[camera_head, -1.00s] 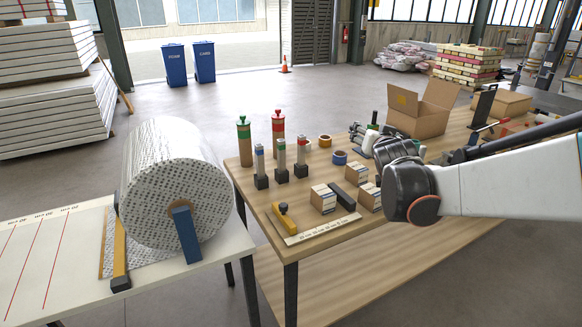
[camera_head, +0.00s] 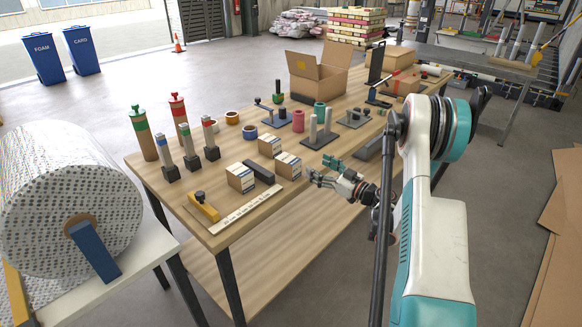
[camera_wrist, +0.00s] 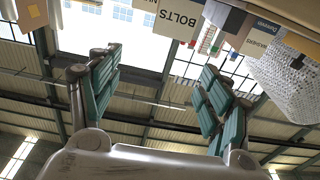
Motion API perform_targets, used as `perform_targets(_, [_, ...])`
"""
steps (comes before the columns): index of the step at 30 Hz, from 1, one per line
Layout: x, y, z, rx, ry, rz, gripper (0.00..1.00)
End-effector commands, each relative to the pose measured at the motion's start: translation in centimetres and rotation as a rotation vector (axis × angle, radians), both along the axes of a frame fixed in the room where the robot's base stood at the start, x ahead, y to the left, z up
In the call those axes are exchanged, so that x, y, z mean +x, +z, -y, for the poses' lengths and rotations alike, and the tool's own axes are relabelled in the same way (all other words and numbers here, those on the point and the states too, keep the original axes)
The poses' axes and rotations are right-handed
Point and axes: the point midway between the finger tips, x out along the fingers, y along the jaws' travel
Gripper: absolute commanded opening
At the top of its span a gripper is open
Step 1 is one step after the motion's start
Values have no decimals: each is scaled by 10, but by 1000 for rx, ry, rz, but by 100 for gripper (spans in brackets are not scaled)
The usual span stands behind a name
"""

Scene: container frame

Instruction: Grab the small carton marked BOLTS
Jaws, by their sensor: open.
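Three small white-and-brown cartons stand on the wooden table. In the wrist view a carton marked BOLTS (camera_wrist: 178,18) shows at the top, beyond the fingers, with one marked WASHERS (camera_wrist: 262,42) to its right. In the head view the carton nearest my gripper (camera_head: 288,166) seems to be the BOLTS one, but its lettering is too small to read. My gripper (camera_head: 320,171) is open and empty, just right of that carton and apart from it. Its teal fingers (camera_wrist: 158,68) are spread wide in the wrist view.
The other cartons stand left (camera_head: 240,178) and behind (camera_head: 269,147). A dark bar (camera_head: 258,172) lies between the front two. A ruler (camera_head: 245,210), several upright tubes, tape rolls, metal fixtures and an open cardboard box (camera_head: 318,80) share the table. A large wrapped roll (camera_head: 70,190) is at left.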

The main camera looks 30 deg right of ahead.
Motion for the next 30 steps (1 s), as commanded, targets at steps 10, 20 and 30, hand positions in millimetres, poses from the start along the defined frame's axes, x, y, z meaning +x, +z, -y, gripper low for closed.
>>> perform_targets(10, [2,-45,-11,-1,62,-72,72])
perform_targets(20, [53,-44,-33,-1,59,-70,72])
perform_targets(30, [73,-46,-42,-1,59,-69,72])
